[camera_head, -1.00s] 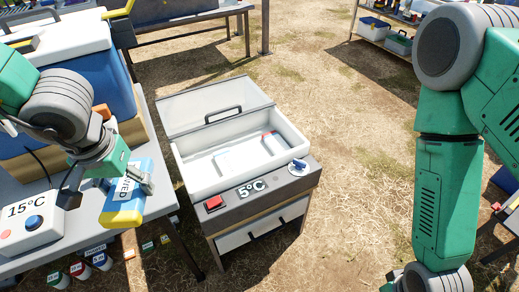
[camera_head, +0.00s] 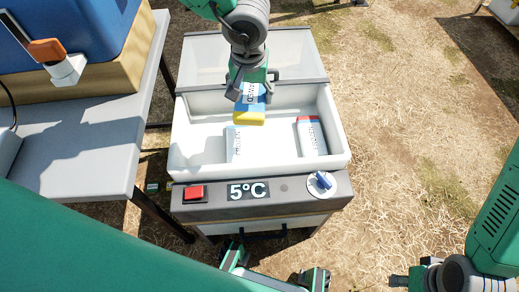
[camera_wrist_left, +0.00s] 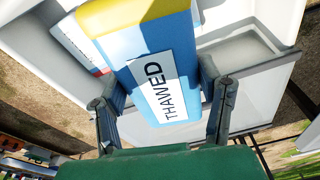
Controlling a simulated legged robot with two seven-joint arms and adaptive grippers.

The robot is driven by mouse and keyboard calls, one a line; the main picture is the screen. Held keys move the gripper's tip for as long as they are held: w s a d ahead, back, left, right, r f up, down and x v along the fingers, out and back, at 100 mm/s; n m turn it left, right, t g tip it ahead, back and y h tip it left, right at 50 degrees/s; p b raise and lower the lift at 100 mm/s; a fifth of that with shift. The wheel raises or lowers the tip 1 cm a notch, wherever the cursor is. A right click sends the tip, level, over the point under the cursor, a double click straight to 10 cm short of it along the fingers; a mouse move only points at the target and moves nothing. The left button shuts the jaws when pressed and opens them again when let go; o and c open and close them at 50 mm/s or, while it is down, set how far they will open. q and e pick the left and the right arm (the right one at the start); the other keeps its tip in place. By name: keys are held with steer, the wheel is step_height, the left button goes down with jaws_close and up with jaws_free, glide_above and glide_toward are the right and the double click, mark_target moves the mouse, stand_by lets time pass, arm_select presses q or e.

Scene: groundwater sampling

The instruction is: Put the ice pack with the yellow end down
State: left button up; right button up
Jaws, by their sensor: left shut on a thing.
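The ice pack with the yellow end (camera_head: 249,116) is blue with a white label; the label reads THAWED in the left wrist view (camera_wrist_left: 165,85). My left gripper (camera_head: 249,92) is shut on it, with one finger on each side. The pack hangs over the white basin of the 5°C unit (camera_head: 188,160), yellow end toward me in the head view. I cannot tell how high it is above the basin floor. My right arm (camera_head: 492,222) shows at the lower right, but its gripper is too unclear to judge.
Inside the basin lie a white pack with blue (camera_head: 235,145), partly below the held pack, and a red-ended pack (camera_head: 311,137) at right. The lid (camera_head: 205,62) is open at the back. A grey table (camera_head: 85,150) stands left.

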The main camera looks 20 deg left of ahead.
arm_select(q)
steer(key=w+d+f+b, duration=0.2)
steer(key=d+f, duration=0.1)
steer(key=f, duration=0.3)
steer(key=n+b, duration=0.1)
steer(key=b, duration=0.3)
glide_above(275, 142)
step_height(275, 142, down, 8)
steer(key=shift+s, duration=0.1)
steer(key=shift+a+f, duration=0.1)
steer(key=shift+f, duration=0.2)
step_height(275, 142, down, 4)
steer(key=shift+r+b, duration=0.1)
steer(key=shift+b, duration=0.9)
steer(key=shift+d+f, duration=0.25)
steer(key=shift+d+r, duration=0.1)
steer(key=shift+r, duration=0.05)
steer(key=o, duration=1.4)
steer(key=shift+a, duration=0.3)
steer(key=shift+o, duration=0.2)
